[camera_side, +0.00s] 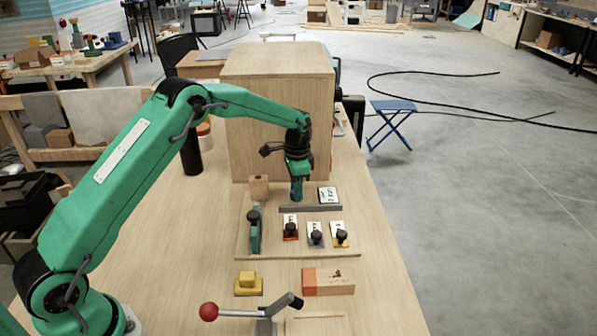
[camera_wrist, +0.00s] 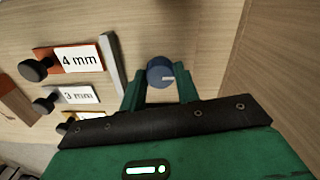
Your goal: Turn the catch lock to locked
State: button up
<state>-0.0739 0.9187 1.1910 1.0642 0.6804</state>
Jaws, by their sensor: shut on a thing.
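The catch lock appears to be the round blue-grey knob (camera_wrist: 160,68) in the wrist view. A short white mark on its face points to the right. My gripper (camera_wrist: 161,88) has its two green fingers on either side of the knob, shut on it. In the side view my gripper (camera_side: 297,197) points down at the grey strip (camera_side: 295,208) in front of the large wooden box. The knob is hidden behind the fingers there. A white label plate (camera_side: 328,196) stands just right of the gripper; its writing is too small to read.
Orange (camera_side: 290,230), grey (camera_side: 315,236) and yellow (camera_side: 340,238) labelled pieces with black knobs stand in front. A green piece with a black knob (camera_side: 254,232) is left. The wooden box (camera_side: 275,110) rises close behind. A red-balled lever (camera_side: 208,311) and yellow block (camera_side: 247,284) lie nearer.

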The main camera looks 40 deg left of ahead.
jog(key=shift+s+a+f, duration=0.1)
jog(key=shift+a, duration=0.15)
jog(key=o, duration=1)
jog(key=shift+c, duration=0.2)
jog(key=shift+d, duration=0.1)
jog(key=r, duration=0.6)
jog(key=shift+w+r, duration=0.2)
jog(key=shift+r, duration=0.75)
